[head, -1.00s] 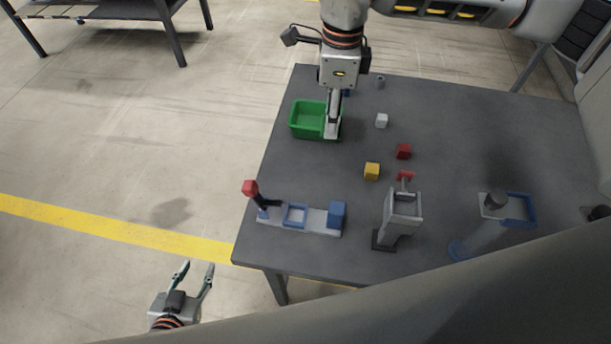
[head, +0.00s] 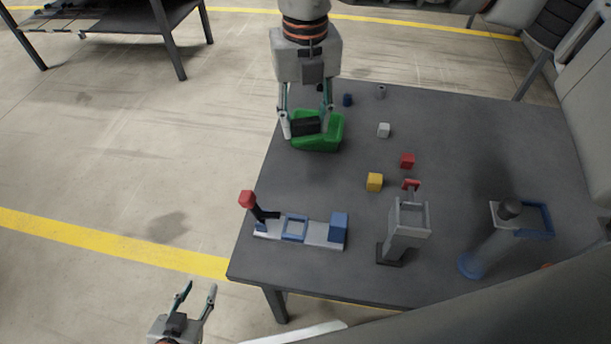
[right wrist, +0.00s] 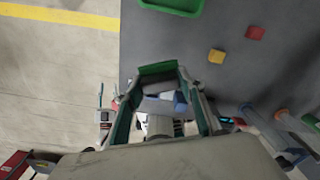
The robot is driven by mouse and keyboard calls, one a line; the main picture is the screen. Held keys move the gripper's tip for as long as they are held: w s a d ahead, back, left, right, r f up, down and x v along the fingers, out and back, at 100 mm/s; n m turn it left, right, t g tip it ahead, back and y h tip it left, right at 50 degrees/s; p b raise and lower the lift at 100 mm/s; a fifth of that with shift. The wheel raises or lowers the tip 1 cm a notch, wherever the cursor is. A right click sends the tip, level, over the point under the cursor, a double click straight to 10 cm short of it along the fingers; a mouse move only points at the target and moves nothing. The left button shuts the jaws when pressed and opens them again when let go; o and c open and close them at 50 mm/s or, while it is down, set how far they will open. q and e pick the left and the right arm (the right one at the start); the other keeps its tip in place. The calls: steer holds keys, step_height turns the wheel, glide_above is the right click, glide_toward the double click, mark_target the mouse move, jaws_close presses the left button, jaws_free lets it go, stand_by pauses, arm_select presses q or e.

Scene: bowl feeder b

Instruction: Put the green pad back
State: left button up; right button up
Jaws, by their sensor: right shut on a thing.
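My right gripper (head: 307,133) hangs in front of the green bin (head: 337,128) in the head view, at the table's left side. In the right wrist view my right gripper (right wrist: 158,72) is shut on a green pad (right wrist: 157,68) at its fingertips. The bin (right wrist: 173,8) lies apart from it, at the top edge of that view. In the head view I cannot tell the pad from the bin, both being green. My left gripper (head: 197,289) is open and empty, over the floor left of the table.
On the table (head: 450,130) stand a grey fixture with a blue frame (head: 294,228) and red-topped lever (head: 247,199), a grey hopper-like stand (head: 407,225), and a blue-based device (head: 487,250). Yellow (head: 375,182), red (head: 407,160) and white (head: 384,130) blocks lie mid-table.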

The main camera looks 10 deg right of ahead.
mark_target(305, 136)
step_height(305, 136, down, 16)
steer(key=shift+f, duration=0.1)
stand_by(0.4)
steer(key=shift+f, duration=0.1)
steer(key=o, duration=0.6)
steer(key=shift+f, duration=0.1)
steer(key=o, duration=0.5)
step_height(305, 136, up, 12)
steer(key=shift+r, duration=0.25)
